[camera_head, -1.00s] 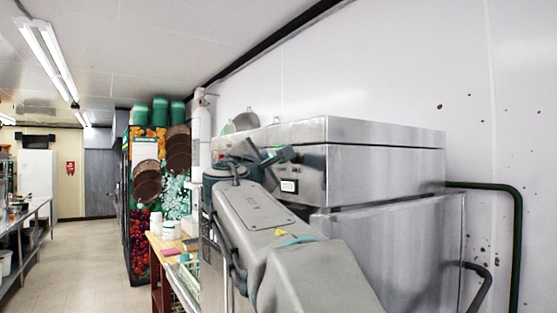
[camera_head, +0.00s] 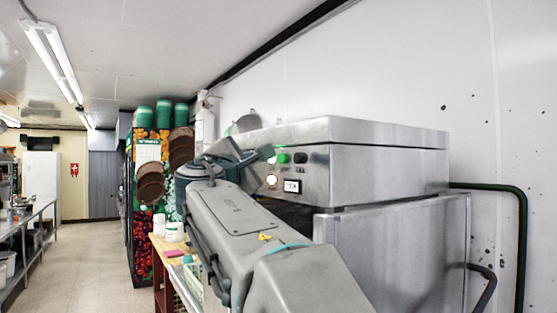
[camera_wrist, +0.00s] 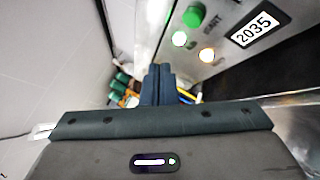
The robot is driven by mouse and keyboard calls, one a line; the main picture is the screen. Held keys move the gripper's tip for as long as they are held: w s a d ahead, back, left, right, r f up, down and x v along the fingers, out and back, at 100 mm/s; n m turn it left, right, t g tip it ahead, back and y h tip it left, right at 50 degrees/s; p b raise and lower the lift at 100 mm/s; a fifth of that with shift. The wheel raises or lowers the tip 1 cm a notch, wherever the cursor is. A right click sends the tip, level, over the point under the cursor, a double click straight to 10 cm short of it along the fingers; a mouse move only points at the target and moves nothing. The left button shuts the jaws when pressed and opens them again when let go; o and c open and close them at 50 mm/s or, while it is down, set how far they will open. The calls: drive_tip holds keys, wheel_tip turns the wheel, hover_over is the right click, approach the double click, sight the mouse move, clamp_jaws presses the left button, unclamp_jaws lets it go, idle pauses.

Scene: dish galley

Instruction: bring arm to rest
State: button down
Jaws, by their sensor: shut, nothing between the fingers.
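My gripper (camera_wrist: 158,85) shows in the wrist view with its two dark fingers together and nothing between them. In the head view my gripper (camera_head: 266,152) is partly hidden at the end of my raised arm, in front of the steel dish machine (camera_head: 385,170). The machine's control panel is close by. It has a green button (camera_wrist: 193,16), a lit pale-green lamp (camera_wrist: 179,38), a lit amber lamp (camera_wrist: 206,55) and a display reading 2035 (camera_wrist: 254,28). I cannot tell the exact gap between fingers and panel.
A wooden-topped table (camera_head: 170,244) with white containers (camera_head: 174,232) stands left of my arm. A colourful tall cabinet (camera_head: 146,200) with green tubs (camera_head: 162,114) on top is behind it. The aisle floor (camera_head: 95,262) at left is clear. A green pipe (camera_head: 521,240) runs at right.

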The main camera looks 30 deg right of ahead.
idle(0.3)
drive_tip(key=s+a+f+m+g+y, duration=0.1)
drive_tip(key=s+f+m+g+y, duration=0.25)
drive_tip(key=f, duration=1.05)
drive_tip(key=s+a+f+m+g+y, duration=0.2)
drive_tip(key=s+f+m+g+y, duration=0.15)
drive_tip(key=f, duration=0.95)
drive_tip(key=s+a+f+m+g+y, duration=0.2)
drive_tip(key=s+a+f+m+y, duration=0.1)
drive_tip(key=s+f, duration=0.6)
drive_tip(key=s+a+f+m+g+y, duration=0.2)
drive_tip(key=s+a+f+m+y, duration=0.2)
drive_tip(key=f, duration=1)
drive_tip(key=s+a+m, duration=0.1)
drive_tip(key=s+a, duration=0.2)
drive_tip(key=s, duration=0.1)
drive_tip(key=shift+s+a+m+g, duration=0.3)
drive_tip(key=shift+s+a+g, duration=0.05)
drive_tip(key=shift+g, duration=0.05)
idle(1.9)
